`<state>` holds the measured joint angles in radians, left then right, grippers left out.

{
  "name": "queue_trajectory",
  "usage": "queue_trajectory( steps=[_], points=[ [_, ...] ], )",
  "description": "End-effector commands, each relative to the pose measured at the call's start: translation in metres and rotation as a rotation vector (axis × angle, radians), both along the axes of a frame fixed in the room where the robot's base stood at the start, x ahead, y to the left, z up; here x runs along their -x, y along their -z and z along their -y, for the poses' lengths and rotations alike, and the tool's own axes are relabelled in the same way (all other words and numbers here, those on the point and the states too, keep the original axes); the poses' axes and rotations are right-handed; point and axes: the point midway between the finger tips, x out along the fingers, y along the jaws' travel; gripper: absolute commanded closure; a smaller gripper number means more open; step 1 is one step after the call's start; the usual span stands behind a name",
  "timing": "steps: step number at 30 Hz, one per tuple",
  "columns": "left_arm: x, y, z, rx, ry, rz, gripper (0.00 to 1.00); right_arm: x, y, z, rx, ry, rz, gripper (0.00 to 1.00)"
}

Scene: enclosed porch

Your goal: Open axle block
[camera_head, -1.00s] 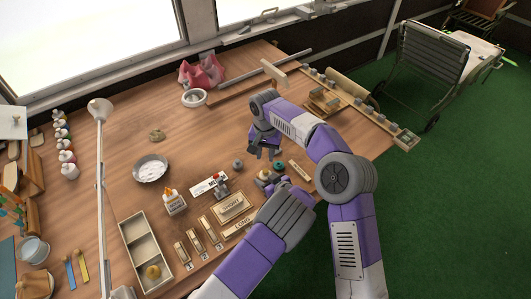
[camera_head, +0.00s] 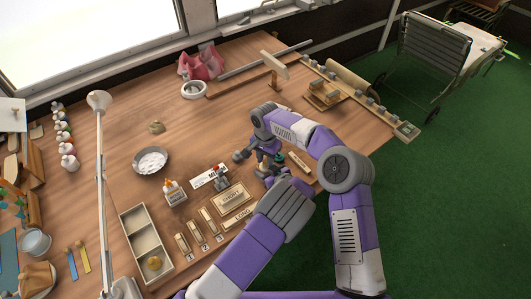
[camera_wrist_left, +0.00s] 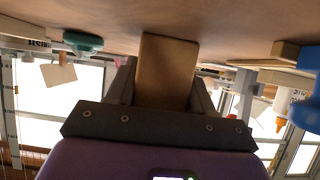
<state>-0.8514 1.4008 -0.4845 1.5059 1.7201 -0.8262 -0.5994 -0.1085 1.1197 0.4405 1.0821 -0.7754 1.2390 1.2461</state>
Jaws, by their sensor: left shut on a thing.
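In the left wrist view a plain brown wooden block (camera_wrist_left: 168,75) stands between the two fingers of my left gripper (camera_wrist_left: 162,88), which is shut on it, close to the tabletop. I cannot tell whether this is the axle block. In the head view my left gripper (camera_head: 268,171) is low over the table's near right part, left of a teal round piece (camera_head: 280,158). That teal piece also shows in the left wrist view (camera_wrist_left: 83,42). My right gripper (camera_head: 262,147) reaches down just behind the left one; its fingers are partly hidden and very small. The held block is mostly hidden in the head view.
Labelled wooden trays (camera_head: 233,197), a white label card (camera_head: 209,177) and a glue bottle (camera_head: 173,192) lie to the left. A divided box (camera_head: 127,216) and a lamp (camera_head: 100,180) stand farther left. A wooden rack (camera_head: 325,95) is behind.

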Motion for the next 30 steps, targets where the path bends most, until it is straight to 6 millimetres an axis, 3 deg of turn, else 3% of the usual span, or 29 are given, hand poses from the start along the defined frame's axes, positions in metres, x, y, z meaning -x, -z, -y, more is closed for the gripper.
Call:
queue_trajectory(
  steps=[9,15,22,26,30],
  points=[
    [-0.0001,0.0000,-0.0001,0.000,0.000,0.000,1.00,0.0001,0.0034,0.0001,0.000,0.000,0.000,0.68],
    [-0.0001,0.0000,-0.0001,0.000,0.000,0.000,1.00,-0.0001,0.0031,0.0001,0.000,0.000,0.000,0.99],
    [-0.0001,0.0000,-0.0001,0.000,0.000,0.000,1.00,-0.0001,0.0028,0.0000,0.000,-0.023,0.001,1.00],
    [-0.0001,0.0000,-0.0001,0.000,0.000,0.000,1.00,-0.0004,0.0024,0.0000,0.000,-0.164,0.001,1.00],
    [0.0000,0.0000,0.0000,0.000,0.000,0.000,1.00,-0.0005,0.0020,0.0001,0.001,-0.417,0.003,1.00]
  ],
)
